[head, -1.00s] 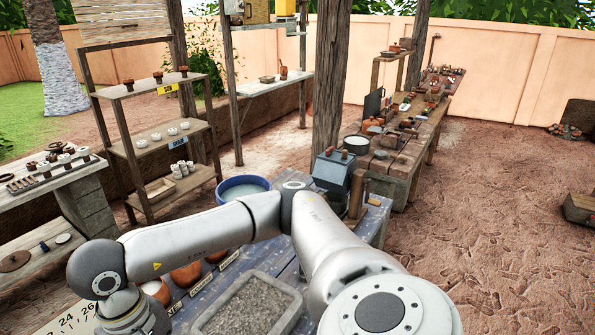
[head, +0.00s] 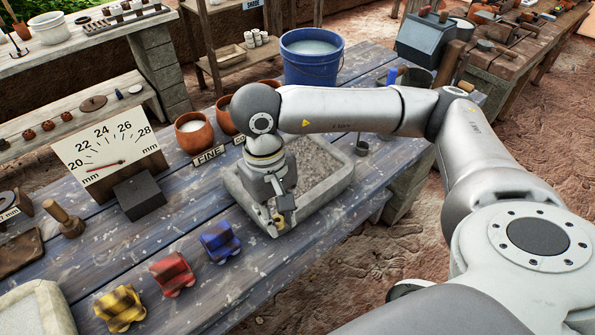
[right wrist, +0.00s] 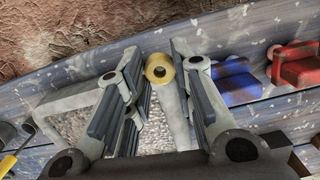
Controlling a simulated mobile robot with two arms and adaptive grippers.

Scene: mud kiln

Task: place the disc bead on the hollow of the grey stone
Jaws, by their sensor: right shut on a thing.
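My right gripper (head: 278,218) points down over the front left rim of a grey stone trough (head: 345,188) filled with grit. It is shut on a small yellow disc bead (right wrist: 159,68) with a hole in its middle, which sits between the fingertips in the right wrist view. The bead (head: 279,222) shows only as a small yellow patch in the head view. A dark grey block (head: 139,196) stands before the dial gauge. A pale stone basin (head: 35,308) is cut off at lower left. I cannot tell which of these has the hollow. My left gripper is not in view.
Blue (head: 220,242), red (head: 172,274) and yellow (head: 119,308) blocks stand along the blue table's front. The dial gauge (head: 108,148) and clay pots (head: 194,132) stand behind. A blue bucket (head: 311,58) is at the back.

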